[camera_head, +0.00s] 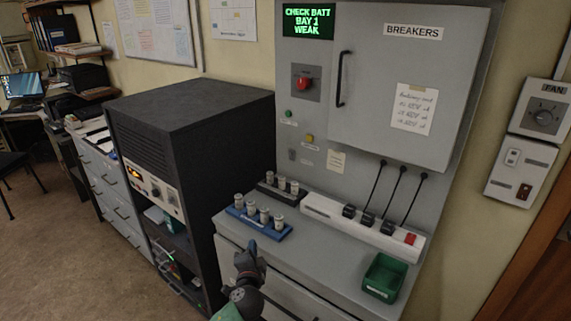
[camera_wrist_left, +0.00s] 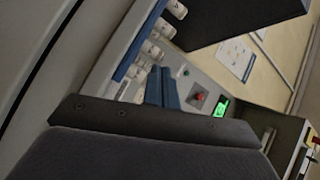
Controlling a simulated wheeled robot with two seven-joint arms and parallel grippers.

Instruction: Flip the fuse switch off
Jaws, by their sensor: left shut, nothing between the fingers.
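No switch in view carries a readable fuse label. The grey breaker cabinet (camera_head: 390,90) has a closed door with a black handle. On its left panel are a red knob (camera_head: 303,82), a green button (camera_head: 289,113), a yellow button (camera_head: 309,139) and a small grey switch (camera_head: 292,155). A white strip (camera_head: 325,207) on the ledge has black plugs and a red rocker switch (camera_head: 410,239). My left gripper (camera_head: 248,255) is shut and empty, low in front of the ledge, apart from these controls. Its fingers (camera_wrist_left: 162,88) lie together in the left wrist view.
A blue rack (camera_head: 245,222) of white cylinders and a darker rack (camera_head: 270,193) stand near my left gripper. A green bin (camera_head: 384,277) sits at the ledge's right. A black equipment rack (camera_head: 190,110) stands left. A fan control (camera_head: 543,115) and switch plate (camera_head: 520,170) are on the right wall.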

